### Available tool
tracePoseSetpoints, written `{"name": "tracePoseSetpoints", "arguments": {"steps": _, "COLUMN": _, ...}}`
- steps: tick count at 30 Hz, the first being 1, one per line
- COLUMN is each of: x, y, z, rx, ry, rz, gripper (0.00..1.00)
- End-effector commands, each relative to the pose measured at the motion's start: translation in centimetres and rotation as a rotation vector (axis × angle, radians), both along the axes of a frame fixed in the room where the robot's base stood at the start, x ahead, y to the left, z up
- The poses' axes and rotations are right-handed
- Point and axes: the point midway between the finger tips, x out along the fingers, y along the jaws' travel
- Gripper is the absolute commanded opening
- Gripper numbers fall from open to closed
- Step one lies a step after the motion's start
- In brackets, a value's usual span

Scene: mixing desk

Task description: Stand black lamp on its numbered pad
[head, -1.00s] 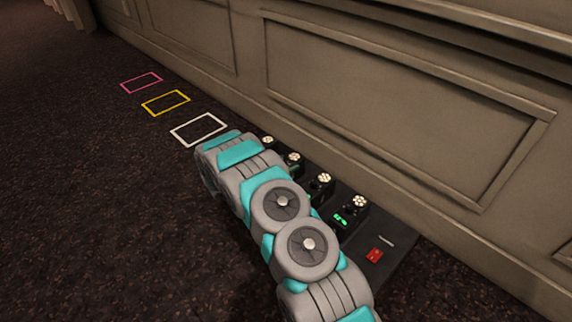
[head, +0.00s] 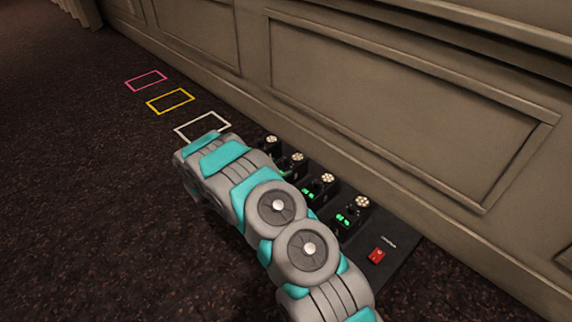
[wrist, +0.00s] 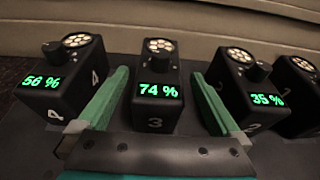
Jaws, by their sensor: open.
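Several black box-shaped lamps stand in a row, each with a round pale honeycomb light on top and a green percent display. In the wrist view, the lamp marked 3 (wrist: 156,112) reads 74 % and lies between the fingers of my open gripper (wrist: 160,74), with a gap on both sides. The lamp marked 4 (wrist: 62,82) reads 56 % at left, and the lamp marked 2 (wrist: 240,88) reads 35 % at right. I cannot tell which lamp the task means, and no numbered pad is readable. My gripper is hidden in the head view.
A dark board (head: 398,268) with a red switch (head: 376,256) is under the lamps, close to a panelled wall (head: 400,100). White (head: 178,131), yellow (head: 150,104) and pink (head: 130,84) rectangular outlines lie empty on the dark carpet beyond. The carpet at left is clear.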

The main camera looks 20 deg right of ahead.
Motion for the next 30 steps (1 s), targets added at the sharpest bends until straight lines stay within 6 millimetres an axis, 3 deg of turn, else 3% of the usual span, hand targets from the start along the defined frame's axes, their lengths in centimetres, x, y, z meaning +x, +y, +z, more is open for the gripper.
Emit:
{"name": "tracePoseSetpoints", "arguments": {"steps": 6, "x": -1.1, "y": 3.4, "z": 1.2, "rx": -0.001, "ry": -0.001, "rz": 0.002, "gripper": 1.00}}
{"name": "tracePoseSetpoints", "arguments": {"steps": 13, "x": -1.9, "y": 4.5, "z": 2.1, "rx": 0.003, "ry": -0.008, "rz": -0.012, "gripper": 1.00}}
{"name": "tracePoseSetpoints", "arguments": {"steps": 17, "x": -3.1, "y": 3.3, "z": 4.5, "rx": 0.023, "ry": -0.048, "rz": -0.078, "gripper": 1.00}}
{"name": "tracePoseSetpoints", "arguments": {"steps": 20, "x": -5.0, "y": 1.6, "z": 7.7, "rx": 0.054, "ry": -0.103, "rz": -0.173, "gripper": 1.00}}
{"name": "tracePoseSetpoints", "arguments": {"steps": 30, "x": -14.7, "y": -2.2, "z": 17.0, "rx": 0.208, "ry": -0.311, "rz": -0.536, "gripper": 1.00}}
